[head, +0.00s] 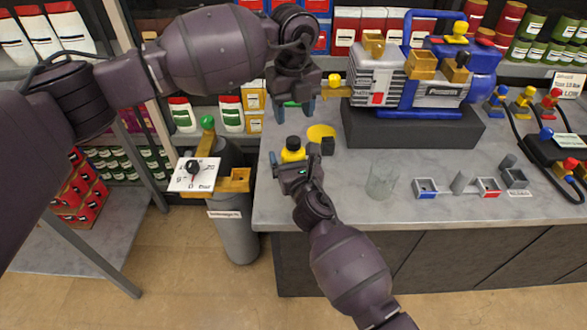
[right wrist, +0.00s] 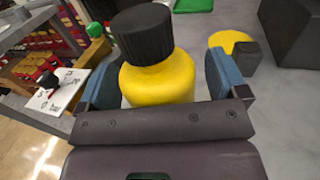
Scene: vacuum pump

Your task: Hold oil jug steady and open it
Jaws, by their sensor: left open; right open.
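The oil jug (head: 291,155) is yellow with a black ribbed cap (head: 293,142) and stands upright near the left end of the grey counter. In the right wrist view the yellow jug (right wrist: 158,82) and its cap (right wrist: 143,32) show close up. My right gripper (head: 293,165) is open, with its blue-padded fingers on either side of the jug's body. A gap shows at the right finger; contact at the left one is unclear. My left gripper (head: 293,106) is open and empty, pointing down behind and above the jug in the head view.
A yellow disc (head: 321,132) and a dark block (head: 327,147) sit just right of the jug. A glass beaker (head: 381,181) stands further right. The vacuum pump (head: 420,75) is on a dark plinth (head: 410,127). A gauge panel (head: 194,175) is left of the counter.

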